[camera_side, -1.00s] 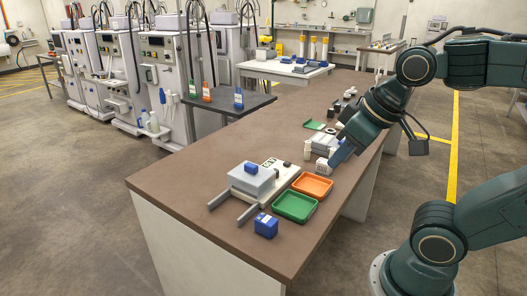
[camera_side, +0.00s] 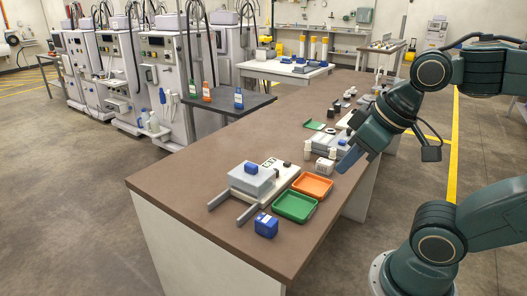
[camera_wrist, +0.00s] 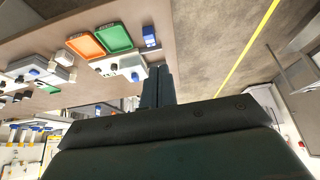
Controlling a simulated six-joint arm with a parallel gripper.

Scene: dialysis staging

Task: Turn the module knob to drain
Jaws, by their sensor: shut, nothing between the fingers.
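A light module with a grey box (camera_side: 252,180) and a pale panel stands on the brown bench in the side view. A blue block-like part (camera_side: 251,169) sits on the box, and a small dark knob-like part (camera_side: 286,164) sits on the panel. A dark round part (camera_wrist: 113,67) also shows beside the trays in the wrist view. I cannot read any setting or tell for sure which part is the module knob. My gripper (camera_side: 342,168) is shut and empty above the bench's right side, apart from the module. Its fingers (camera_wrist: 157,71) are together in the wrist view.
An orange tray (camera_side: 312,185) and a green tray (camera_side: 295,206) lie between the module and the right edge. A blue box (camera_side: 266,226) is in front. A small white box (camera_side: 324,166) is near my fingertips. The bench's left side is clear.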

